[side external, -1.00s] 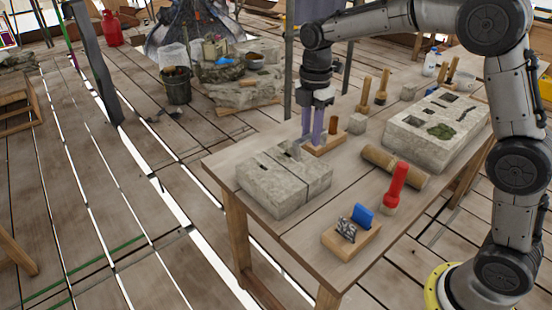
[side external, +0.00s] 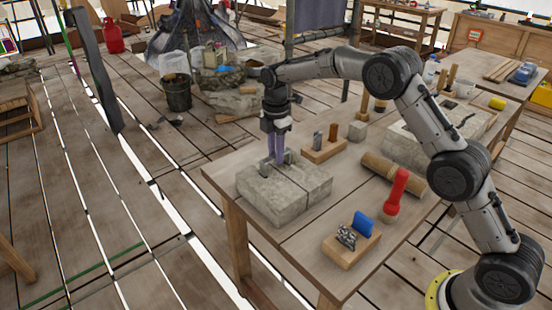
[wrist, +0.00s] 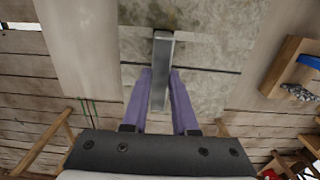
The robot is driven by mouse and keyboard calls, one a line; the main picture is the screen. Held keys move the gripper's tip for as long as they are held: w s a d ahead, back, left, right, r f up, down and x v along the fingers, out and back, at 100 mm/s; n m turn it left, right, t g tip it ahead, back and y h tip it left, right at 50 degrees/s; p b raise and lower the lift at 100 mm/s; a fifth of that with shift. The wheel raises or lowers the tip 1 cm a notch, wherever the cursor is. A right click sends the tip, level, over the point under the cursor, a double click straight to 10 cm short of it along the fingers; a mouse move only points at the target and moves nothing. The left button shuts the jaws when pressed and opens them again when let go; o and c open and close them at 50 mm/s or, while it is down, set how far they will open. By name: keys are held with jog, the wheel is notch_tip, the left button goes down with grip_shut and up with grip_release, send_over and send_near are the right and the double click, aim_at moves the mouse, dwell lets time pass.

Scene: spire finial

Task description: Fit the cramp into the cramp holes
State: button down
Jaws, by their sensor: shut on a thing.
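The cramp (wrist: 161,72) is a grey metal bar between the purple fingers of my gripper (wrist: 161,76) in the wrist view. In the side view my gripper (side external: 277,161) points down over the pale stone blocks (side external: 300,196), close to their top. In the wrist view the bar lies across the dark joint line between the stones (wrist: 215,70). The cramp holes are hidden under the bar and fingers, and I cannot tell whether its ends are in them.
A wooden stand (side external: 322,153) with grey and brown pieces is just right of the gripper. A wooden roller (side external: 393,172), a red-handled tool (side external: 396,192) and a holder with a blue piece (side external: 350,247) lie further right and front. Another stone block (side external: 405,146) stands behind.

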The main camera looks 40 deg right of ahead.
jog(key=shift+f, duration=1)
jog(key=shift+f, duration=0.15)
jog(key=c, duration=0.7)
grip_release()
